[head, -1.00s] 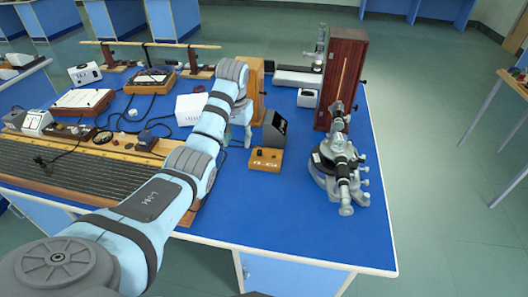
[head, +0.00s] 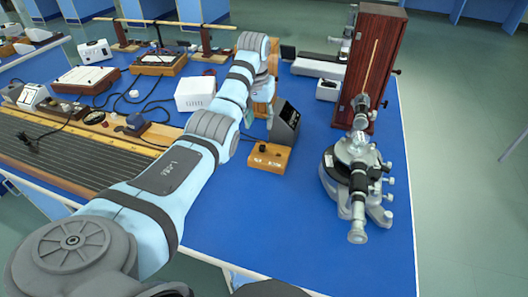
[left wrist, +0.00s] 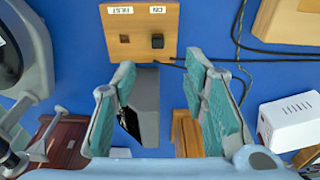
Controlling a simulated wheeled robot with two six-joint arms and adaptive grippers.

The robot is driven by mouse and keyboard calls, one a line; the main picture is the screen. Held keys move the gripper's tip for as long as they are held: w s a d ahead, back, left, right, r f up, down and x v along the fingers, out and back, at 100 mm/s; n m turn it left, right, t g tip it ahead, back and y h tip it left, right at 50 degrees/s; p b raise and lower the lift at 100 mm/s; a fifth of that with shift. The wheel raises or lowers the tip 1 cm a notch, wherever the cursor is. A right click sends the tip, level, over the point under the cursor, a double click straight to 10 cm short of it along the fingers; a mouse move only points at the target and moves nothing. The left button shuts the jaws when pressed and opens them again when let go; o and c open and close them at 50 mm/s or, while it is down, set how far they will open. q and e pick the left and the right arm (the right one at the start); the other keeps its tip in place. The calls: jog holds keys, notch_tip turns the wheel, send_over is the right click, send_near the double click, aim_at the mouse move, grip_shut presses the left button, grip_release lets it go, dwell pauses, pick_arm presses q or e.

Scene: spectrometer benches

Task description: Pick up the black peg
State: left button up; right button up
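In the head view the arm hides most of that gripper. My right gripper is not in view.
A grey meter (head: 284,122) stands behind the box and shows between the fingers in the left wrist view. A spectrometer (head: 356,170) and a tall wooden cabinet (head: 372,65) stand right. A white box (head: 195,94) lies left. The blue bench front is clear.

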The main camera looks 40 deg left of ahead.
aim_at(262, 146)
pick_arm(q)
jog(key=f+b, duration=0.1)
jog(key=f, duration=0.2)
jog(key=w+f+b, duration=0.1)
jog(key=f, duration=0.3)
jog(key=f+b, duration=0.1)
jog(key=f, duration=0.3)
jog(key=shift+w+f, duration=0.1)
jog(key=shift+w, duration=0.15)
grip_shut()
